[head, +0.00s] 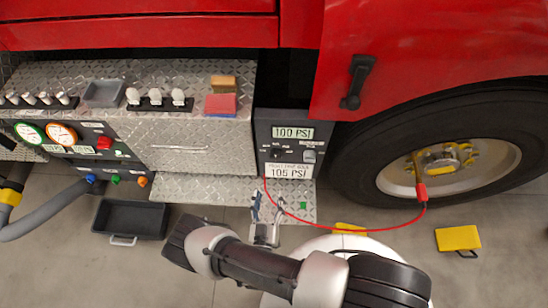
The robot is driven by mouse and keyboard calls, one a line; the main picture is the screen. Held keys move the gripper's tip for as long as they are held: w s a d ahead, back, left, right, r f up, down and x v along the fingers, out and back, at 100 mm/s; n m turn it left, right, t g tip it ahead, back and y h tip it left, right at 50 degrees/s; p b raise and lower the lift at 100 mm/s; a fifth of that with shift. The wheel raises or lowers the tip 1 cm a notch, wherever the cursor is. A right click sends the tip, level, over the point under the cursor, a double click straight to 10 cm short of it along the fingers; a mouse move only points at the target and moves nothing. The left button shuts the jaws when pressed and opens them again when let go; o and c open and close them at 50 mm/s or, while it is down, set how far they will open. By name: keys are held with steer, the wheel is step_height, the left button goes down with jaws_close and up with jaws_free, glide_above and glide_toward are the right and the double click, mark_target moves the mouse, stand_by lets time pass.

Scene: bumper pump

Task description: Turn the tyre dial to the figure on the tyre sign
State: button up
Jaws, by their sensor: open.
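The tyre inflator panel (263,130) is a dark box beside the front wheel. Its display (293,132) reads 100 PSI. The tyre sign (289,171) at the panel's foot reads 105 PSI; the small print above the figure is too small to read surely. A small dark dial (276,154) appears between them at the left, its pointer too small to make out. My gripper (268,199) is open and empty, in front of and below the panel, apart from the dial.
A red hose (345,229) runs from the panel to the wheel hub (440,168). A grey switch (309,156) sits right of the dial. A pump panel (80,145) with gauges and coloured knobs stands left. A black tray (130,220) and yellow chocks (458,238) lie on the floor.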

mark_target(276, 157)
steer(key=w+b, duration=0.1)
steer(key=w, duration=0.4)
steer(key=w+d+b, duration=0.1)
steer(key=w, duration=0.4)
steer(key=w+b, duration=0.1)
steer(key=w, duration=0.4)
steer(key=shift+w+d, duration=0.3)
steer(key=shift+c, duration=0.4)
steer(key=c, duration=1)
steer(key=m+p, duration=0.1)
steer(key=m, duration=0.3)
steer(key=shift+d+m, duration=0.15)
steer(key=shift+m, duration=0.15)
steer(key=shift+d+m+g+p, duration=0.1)
steer(key=shift+m+g+p, duration=0.2)
steer(key=shift+m+p, duration=1.15)
steer(key=shift+m+b, duration=0.55)
steer(key=shift+m, duration=0.1)
